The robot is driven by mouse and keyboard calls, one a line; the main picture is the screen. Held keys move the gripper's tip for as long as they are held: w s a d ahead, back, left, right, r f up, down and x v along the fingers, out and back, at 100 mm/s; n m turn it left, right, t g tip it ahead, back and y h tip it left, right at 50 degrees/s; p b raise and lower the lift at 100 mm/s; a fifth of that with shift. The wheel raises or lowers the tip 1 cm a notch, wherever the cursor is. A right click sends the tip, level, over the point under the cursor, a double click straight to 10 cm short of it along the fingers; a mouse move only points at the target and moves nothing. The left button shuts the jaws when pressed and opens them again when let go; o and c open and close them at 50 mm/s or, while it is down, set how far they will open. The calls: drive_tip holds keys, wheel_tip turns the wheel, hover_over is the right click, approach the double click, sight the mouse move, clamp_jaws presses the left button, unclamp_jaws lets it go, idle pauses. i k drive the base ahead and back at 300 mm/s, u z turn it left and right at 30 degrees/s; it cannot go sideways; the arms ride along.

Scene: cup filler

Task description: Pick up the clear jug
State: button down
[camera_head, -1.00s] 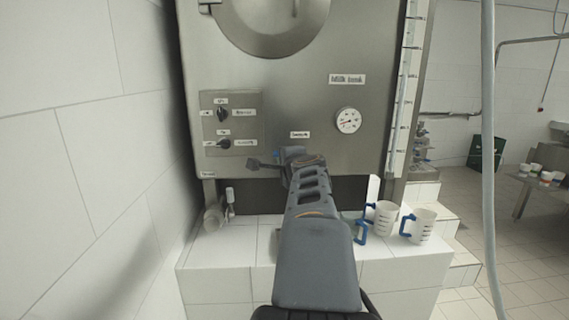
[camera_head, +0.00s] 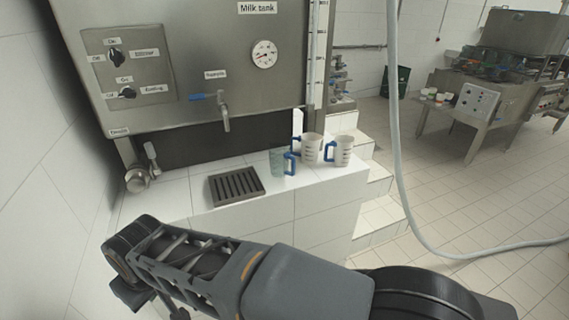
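The clear jug (camera_head: 276,163), see-through and greenish with a blue handle on its right, stands upright on the white tiled ledge, just right of the drain grate. My arm reaches across the bottom of the view, its far end at the lower left, well apart from the jug. Dark parts of what seems to be my gripper (camera_head: 126,292) show below that end. Its fingers are mostly hidden, so I cannot tell whether it is open or shut.
Two white jugs with blue handles (camera_head: 312,148) (camera_head: 345,151) stand right of the clear jug. The tap (camera_head: 224,110) hangs from the milk tank (camera_head: 190,60) above the dark grate (camera_head: 236,186). A grey hose (camera_head: 398,180) hangs at right. The ledge front (camera_head: 265,222) is clear.

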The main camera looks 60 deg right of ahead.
sight(279, 155)
drive_tip(key=z, duration=2.05)
